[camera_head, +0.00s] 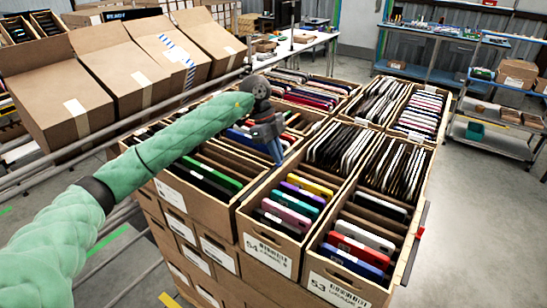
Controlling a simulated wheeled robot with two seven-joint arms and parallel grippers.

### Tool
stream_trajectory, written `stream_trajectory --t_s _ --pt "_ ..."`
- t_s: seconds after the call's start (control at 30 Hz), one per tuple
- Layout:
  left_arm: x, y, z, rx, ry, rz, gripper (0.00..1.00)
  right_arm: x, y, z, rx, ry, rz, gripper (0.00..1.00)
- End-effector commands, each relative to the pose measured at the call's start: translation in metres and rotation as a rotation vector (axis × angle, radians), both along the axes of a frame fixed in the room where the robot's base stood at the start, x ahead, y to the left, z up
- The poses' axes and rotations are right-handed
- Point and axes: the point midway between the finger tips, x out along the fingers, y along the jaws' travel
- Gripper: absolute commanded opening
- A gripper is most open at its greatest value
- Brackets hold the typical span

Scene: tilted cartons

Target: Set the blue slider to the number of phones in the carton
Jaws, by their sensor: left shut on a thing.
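My left gripper (270,138) reaches in from the left over the open cartons. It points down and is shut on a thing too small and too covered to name. Phones stand on edge in a front carton (268,260) marked 54, with pink, purple, blue and yellow ones among them. A front right carton (340,290) marked 53 holds white, red, blue and dark phones. A red piece (421,231) shows on a thin upright strip at the right carton's side. I cannot make out a blue slider. My right gripper is not in view.
More open cartons with packed phones stand behind, on stacked boxes. Large tilted cartons (78,106) lean on metal rails (60,158) at the left. A grey cart (490,138) and a blue-edged bench (428,75) stand at the right. The floor (475,230) there is clear.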

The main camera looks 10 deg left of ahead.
Motion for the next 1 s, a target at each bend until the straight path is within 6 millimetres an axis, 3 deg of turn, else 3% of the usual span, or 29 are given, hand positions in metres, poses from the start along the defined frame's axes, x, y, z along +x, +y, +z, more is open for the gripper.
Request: stream_trajectory --t_s 0.17,0.2,0.3,0.7,0.83,1.0 --pt "0.000 0.001 0.001 0.001 -0.001 0.001 0.00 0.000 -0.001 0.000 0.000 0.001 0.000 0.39" --pt "0.000 0.001 0.001 0.001 -0.001 0.001 0.15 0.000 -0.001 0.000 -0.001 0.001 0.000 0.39" --pt "0.000 0.001 0.001 0.001 -0.001 0.001 0.29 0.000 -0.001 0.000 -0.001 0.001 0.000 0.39" --pt "0.001 0.004 0.006 -0.001 -0.001 0.002 0.29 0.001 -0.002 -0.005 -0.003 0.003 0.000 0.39" --pt "0.004 0.010 0.021 0.001 -0.004 0.002 0.29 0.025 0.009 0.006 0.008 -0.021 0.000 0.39" --pt "0.007 0.018 0.042 0.000 -0.003 0.002 0.29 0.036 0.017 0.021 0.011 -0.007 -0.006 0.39"
